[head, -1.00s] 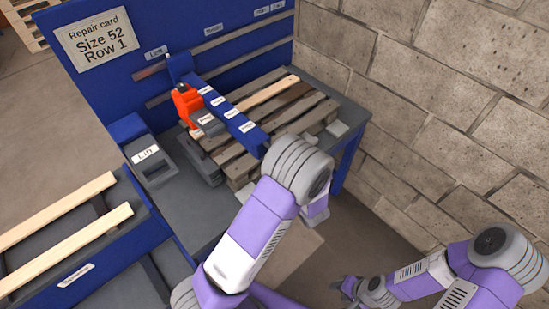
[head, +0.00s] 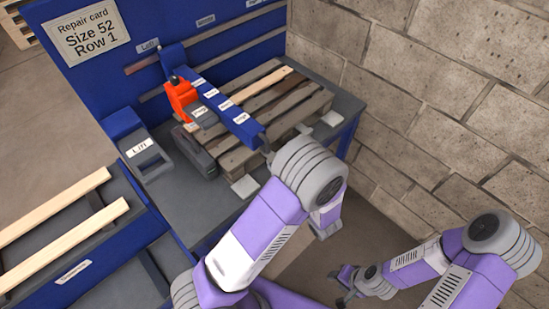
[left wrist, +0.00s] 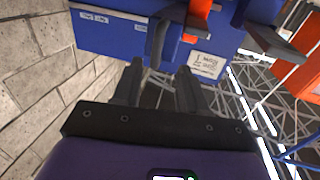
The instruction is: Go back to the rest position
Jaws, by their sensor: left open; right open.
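My right gripper (head: 346,284) hangs low at the bottom right of the head view, small, open and empty, apart from the bench. My left arm crosses the lower middle of the head view, and its gripper is hidden there. In the left wrist view my left gripper (left wrist: 160,82) has two dark fingers spread apart with nothing between them. Beyond them are the blue board and the white repair card (left wrist: 207,64).
A wooden pallet (head: 275,110) lies on the grey bench under a blue bar, with an orange tool (head: 180,98) at its left. A lift box (head: 146,158) stands left. A rack with planks (head: 62,246) is at lower left; a block wall (head: 440,100) is right.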

